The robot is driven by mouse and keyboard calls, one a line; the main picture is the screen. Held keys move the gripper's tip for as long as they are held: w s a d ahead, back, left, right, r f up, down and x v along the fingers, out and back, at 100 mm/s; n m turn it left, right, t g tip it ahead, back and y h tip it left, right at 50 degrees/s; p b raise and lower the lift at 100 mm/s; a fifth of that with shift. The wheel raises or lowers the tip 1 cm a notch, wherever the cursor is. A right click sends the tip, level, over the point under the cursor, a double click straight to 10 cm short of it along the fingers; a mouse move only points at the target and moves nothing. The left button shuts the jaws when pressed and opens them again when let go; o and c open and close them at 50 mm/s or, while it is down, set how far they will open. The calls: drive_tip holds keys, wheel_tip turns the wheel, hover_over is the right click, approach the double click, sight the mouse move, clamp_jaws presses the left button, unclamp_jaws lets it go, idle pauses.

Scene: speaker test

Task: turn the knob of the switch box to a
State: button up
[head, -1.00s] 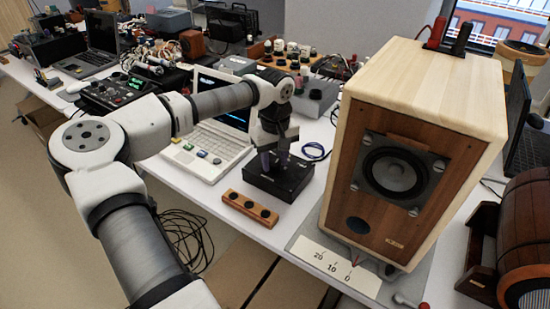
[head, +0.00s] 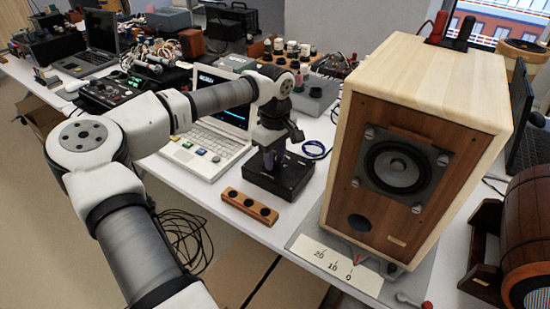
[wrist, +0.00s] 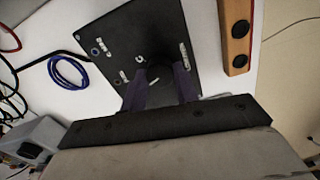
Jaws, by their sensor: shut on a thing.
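The switch box (head: 290,178) is a flat black box on the white table, in front of the white laptop and left of the speaker. It also shows in the wrist view (wrist: 110,40), with small white markings on its top too blurred to read. My gripper (head: 270,160) is above the box, pointing down. In the wrist view my gripper (wrist: 163,78) has its two dark fingers at the middle of the box top, shut on the knob. The knob is mostly hidden between the fingers, and its pointing direction cannot be told.
A wooden block with black round holes (head: 250,207) lies in front of the box. A large wooden speaker (head: 400,150) stands close on the right. The white laptop (head: 208,140) is behind to the left. A coiled blue cable (head: 315,149) lies behind the box.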

sight(275, 160)
drive_tip(key=shift+w+n+b, duration=0.1)
drive_tip(key=shift+n+b, duration=0.45)
drive_tip(key=shift+n, duration=1.75)
drive_tip(key=shift+r, duration=0.1)
drive_tip(key=o, duration=1)
wheel_tip(275, 160, up, 14)
drive_tip(key=shift+f, duration=0.1)
drive_tip(key=shift+a, duration=0.1)
